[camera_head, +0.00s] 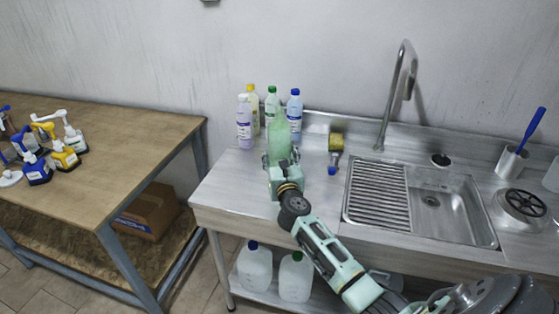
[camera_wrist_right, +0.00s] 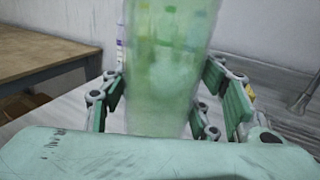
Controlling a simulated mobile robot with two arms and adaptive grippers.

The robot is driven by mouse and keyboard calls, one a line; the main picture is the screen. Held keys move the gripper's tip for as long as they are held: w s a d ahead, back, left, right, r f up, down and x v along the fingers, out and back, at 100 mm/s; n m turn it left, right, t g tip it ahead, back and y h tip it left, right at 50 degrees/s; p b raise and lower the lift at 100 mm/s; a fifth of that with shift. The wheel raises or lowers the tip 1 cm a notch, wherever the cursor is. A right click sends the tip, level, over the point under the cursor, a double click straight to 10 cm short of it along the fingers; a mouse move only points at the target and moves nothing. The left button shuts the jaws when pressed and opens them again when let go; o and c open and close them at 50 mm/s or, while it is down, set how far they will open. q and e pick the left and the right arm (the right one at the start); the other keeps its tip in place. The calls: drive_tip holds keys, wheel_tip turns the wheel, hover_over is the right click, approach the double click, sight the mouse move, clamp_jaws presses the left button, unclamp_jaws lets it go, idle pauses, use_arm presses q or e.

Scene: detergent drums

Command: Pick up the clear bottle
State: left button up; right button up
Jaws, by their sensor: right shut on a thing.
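The clear bottle, tinted pale green and see-through, stands upright in my right gripper near the back left of the steel counter in the head view (camera_head: 279,132). In the right wrist view it fills the middle, between the fingers (camera_wrist_right: 168,65). My right gripper (camera_head: 281,168) is shut on it, one finger on each side, as the wrist view also shows (camera_wrist_right: 178,105). The bottle's lower end is hidden by the gripper, so I cannot tell whether it touches the counter. My left gripper is not in view.
A yellow sponge-like item (camera_head: 336,141), a brush (camera_head: 333,163) and the sink (camera_head: 440,205) lie right. A wooden table (camera_head: 110,150) stands left.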

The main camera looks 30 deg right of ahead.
sight(290, 144)
drive_tip(key=shift+r, duration=0.15)
wheel_tip(290, 144, up, 5)
drive_tip(key=shift+f+p, duration=0.2)
drive_tip(key=shift+p, duration=0.65)
drive_tip(key=s+d+r, duration=0.3)
drive_tip(key=d+r, duration=0.3)
drive_tip(key=d, duration=0.5)
drive_tip(key=s+a+f, duration=0.1)
drive_tip(key=a, duration=0.2)
drive_tip(key=a+f+n+y, duration=0.1)
drive_tip(key=a+f, duration=0.1)
drive_tip(key=a, duration=0.1)
drive_tip(key=s+a+f+y, duration=0.1)
drive_tip(key=a, duration=0.3)
drive_tip(key=shift+s+a+f+n+t, duration=0.1)
drive_tip(key=shift+s+f+n+t, duration=0.2)
drive_tip(key=shift+f+t, duration=0.1)
drive_tip(key=s+a+f+n+y, duration=0.1)
drive_tip(key=s+a+y, duration=0.1)
drive_tip(key=s+a, duration=0.45)
drive_tip(key=s+a+f+n+y, duration=0.1)
drive_tip(key=s+a+f+y, duration=0.15)
drive_tip(key=a, duration=0.75)
drive_tip(key=s+a+r+n+y, duration=0.1)
drive_tip(key=s+a+r, duration=0.3)
drive_tip(key=s+a, duration=0.4)
drive_tip(key=shift+s+a+r+t, duration=0.15)
drive_tip(key=shift+s+r+t, duration=0.25)
drive_tip(key=shift+s, duration=0.3)
drive_tip(key=shift+f, duration=0.1)
